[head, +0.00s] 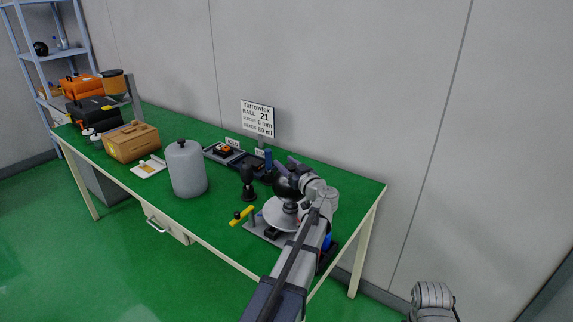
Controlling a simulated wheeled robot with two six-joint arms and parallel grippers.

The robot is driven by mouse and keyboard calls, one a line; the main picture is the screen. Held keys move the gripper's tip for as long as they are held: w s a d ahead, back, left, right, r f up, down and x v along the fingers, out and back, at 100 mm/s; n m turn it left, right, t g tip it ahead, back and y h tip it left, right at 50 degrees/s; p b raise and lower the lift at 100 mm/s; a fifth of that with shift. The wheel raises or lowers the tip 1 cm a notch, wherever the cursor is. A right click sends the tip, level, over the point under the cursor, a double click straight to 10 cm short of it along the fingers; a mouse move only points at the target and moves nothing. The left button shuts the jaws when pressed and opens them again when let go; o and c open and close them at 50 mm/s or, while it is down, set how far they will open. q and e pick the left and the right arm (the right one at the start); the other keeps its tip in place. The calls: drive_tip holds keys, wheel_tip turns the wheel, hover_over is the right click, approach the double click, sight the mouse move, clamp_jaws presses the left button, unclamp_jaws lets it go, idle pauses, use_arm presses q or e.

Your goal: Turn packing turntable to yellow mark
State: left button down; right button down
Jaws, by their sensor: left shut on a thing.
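The packing turntable (279,222) is a pale round disc near the right end of the green bench, on a grey base plate. My left arm reaches over it from below, and my left gripper (287,181) is at the turntable, shut on part of it. The dark gripper and wrist hide much of the disc, and the exact contact is too small to see. A yellow piece with a dark knob (242,215) lies at the left of the base; I cannot tell whether it is the yellow mark. My right gripper is out of view; only a link of that arm shows.
A black upright stand (248,183) and a grey cylinder (186,169) stand left of the turntable. Small trays (222,152) and a printed sign (258,118) are behind. A tan case (131,143) and shelf rack (45,58) are farther left. The bench front has some clear green surface.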

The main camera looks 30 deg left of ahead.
sight(291, 190)
use_arm(q)
drive_tip(key=shift+c, duration=1.5)
unclamp_jaws()
drive_tip(key=shift+v, duration=3.85)
